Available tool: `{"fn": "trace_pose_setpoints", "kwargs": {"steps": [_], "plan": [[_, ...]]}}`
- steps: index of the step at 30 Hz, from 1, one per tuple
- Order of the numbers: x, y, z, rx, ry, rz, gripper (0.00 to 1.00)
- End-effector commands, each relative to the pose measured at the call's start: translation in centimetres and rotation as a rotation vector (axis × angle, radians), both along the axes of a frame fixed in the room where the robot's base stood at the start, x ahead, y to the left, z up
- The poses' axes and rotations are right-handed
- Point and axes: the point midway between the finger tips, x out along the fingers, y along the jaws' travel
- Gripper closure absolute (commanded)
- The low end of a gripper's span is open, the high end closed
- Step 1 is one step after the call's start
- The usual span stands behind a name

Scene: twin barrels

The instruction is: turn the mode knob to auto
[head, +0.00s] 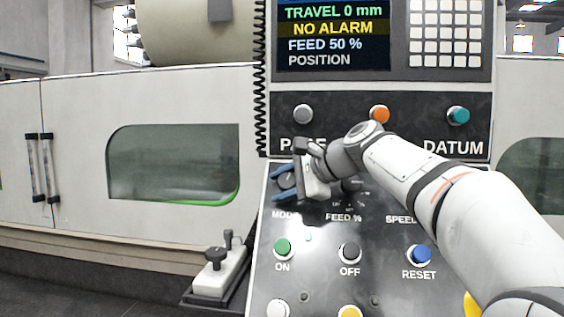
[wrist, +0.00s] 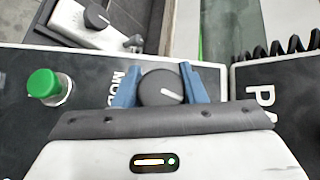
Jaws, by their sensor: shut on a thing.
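The mode knob (wrist: 160,88) is a round dark grey knob with a white pointer line, on the black sloping panel above the word MODE. My gripper (wrist: 158,84) has its two blue fingers on either side of the knob, shut on it. In the wrist view the white line points toward the lower right. In the head view my gripper (head: 284,184) covers much of the knob (head: 287,181) at the panel's upper left. The knob's position marks, including auto, cannot be read in either view.
Below are the green ON button (head: 283,248), the dark OFF button (head: 349,251) and the blue RESET button (head: 419,254). The screen (head: 333,36) reads NO ALARM.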

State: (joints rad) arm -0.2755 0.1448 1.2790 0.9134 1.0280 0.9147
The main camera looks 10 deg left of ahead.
Motion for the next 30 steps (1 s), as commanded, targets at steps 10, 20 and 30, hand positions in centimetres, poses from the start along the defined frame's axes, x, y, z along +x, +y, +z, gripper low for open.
{"fn": "trace_pose_setpoints", "kwargs": {"steps": [10, 20, 30], "plan": [[-0.13, 0.01, 0.65, -0.174, -0.016, 0.138, 0.85], [-0.27, 0.06, 0.27, -0.237, -0.022, 0.190, 0.85], [-0.27, 0.05, 0.17, -0.244, -0.024, 0.194, 0.85]]}}
